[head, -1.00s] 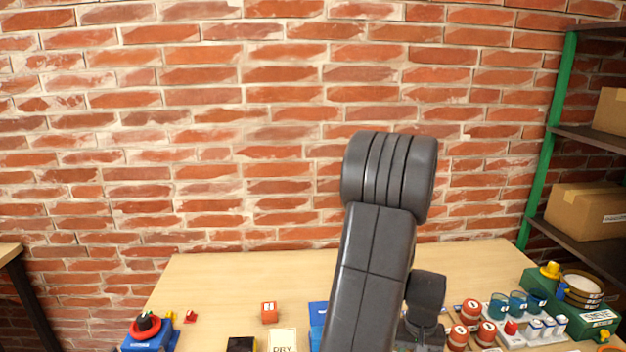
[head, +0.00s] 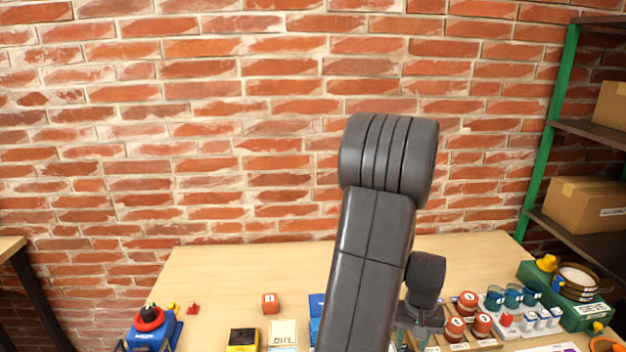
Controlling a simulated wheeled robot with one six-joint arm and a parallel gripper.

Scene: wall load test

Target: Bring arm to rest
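My arm stands in front of the table (head: 215,275), its dark elbow raised against the brick wall. My gripper (head: 418,328) hangs from the dark wrist just right of the forearm, low in the head view, pointing down over the table beside the red-and-white round weights (head: 455,328). The forearm and the frame's lower edge hide part of it. Its fingertips are too small and covered to tell if they are open or shut. I see nothing clearly held.
A red block (head: 270,303), a yellow-black box (head: 242,340) and a blue device with a red ring (head: 150,325) are on the table. Blue cups (head: 513,296) and a green case (head: 560,300) crowd the right. Shelving (head: 545,165) stands right. The table's back is clear.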

